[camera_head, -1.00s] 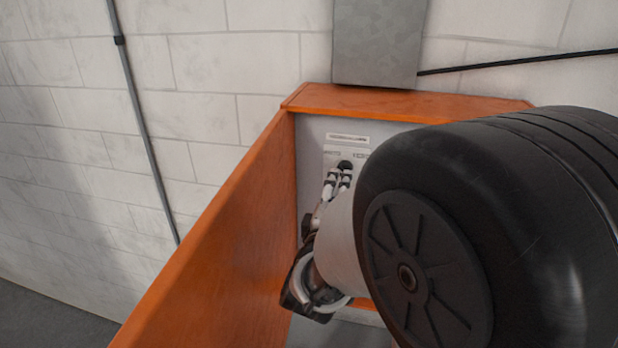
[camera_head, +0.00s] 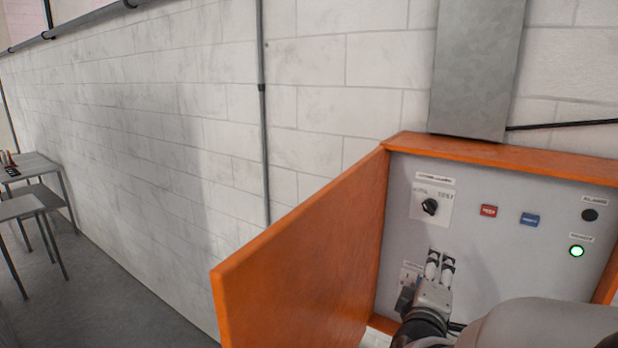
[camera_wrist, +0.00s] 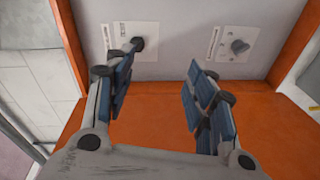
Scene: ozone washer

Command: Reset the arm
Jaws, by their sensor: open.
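My gripper (camera_head: 439,262) is in front of the grey control panel (camera_head: 480,185) in the head view, low and left of its centre, below the upper black selector knob (camera_head: 429,207). In the wrist view my gripper (camera_wrist: 164,58) has its two blue-padded fingers spread apart with nothing between them. The left fingertip is close to a dark knob (camera_wrist: 137,44) on a white plate; whether they touch, I cannot tell. A second knob (camera_wrist: 239,46) is beyond and right of the right finger. My arm covers the panel's lower part in the head view.
An orange door (camera_head: 300,255) stands open at the panel's left. The panel carries a red button (camera_head: 488,211), a blue button (camera_head: 532,219), a black round part (camera_head: 590,215) and a lit green lamp (camera_head: 577,251). Metal tables (camera_head: 30,205) stand far left; the floor between is clear.

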